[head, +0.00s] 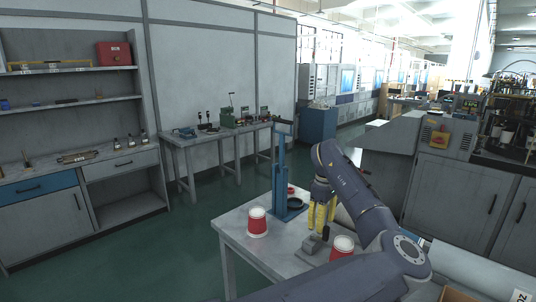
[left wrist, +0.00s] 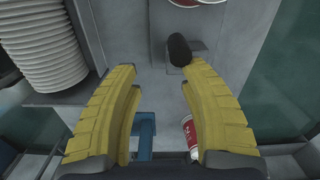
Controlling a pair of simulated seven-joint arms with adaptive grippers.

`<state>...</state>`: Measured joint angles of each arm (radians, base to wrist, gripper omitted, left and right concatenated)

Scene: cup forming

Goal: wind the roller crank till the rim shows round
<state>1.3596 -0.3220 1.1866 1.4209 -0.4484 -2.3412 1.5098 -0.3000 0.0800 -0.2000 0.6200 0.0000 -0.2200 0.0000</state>
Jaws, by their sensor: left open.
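My left gripper (head: 321,215) has yellow fingers and hangs open over the worktable (head: 234,226). A small grey metal block (head: 312,246) sits on the table just below it, with a dark upright knob (head: 325,232) that looks like the crank's handle. In the left wrist view the knob (left wrist: 180,50) lies just beyond the open fingertips (left wrist: 158,78), nearer the right one, and nothing is between the fingers. A red cup with a white rim (head: 257,222) stands on the left of the table, another (head: 342,247) on the right. Whether a rim is rolled round cannot be told.
A blue stand press (head: 280,175) rises behind the gripper, with a black ring (head: 296,203) near its base. White ribbed stacked pieces (left wrist: 45,40) show at upper left in the wrist view. Grey cabinets (head: 455,195) stand to the right; the green floor on the left is clear.

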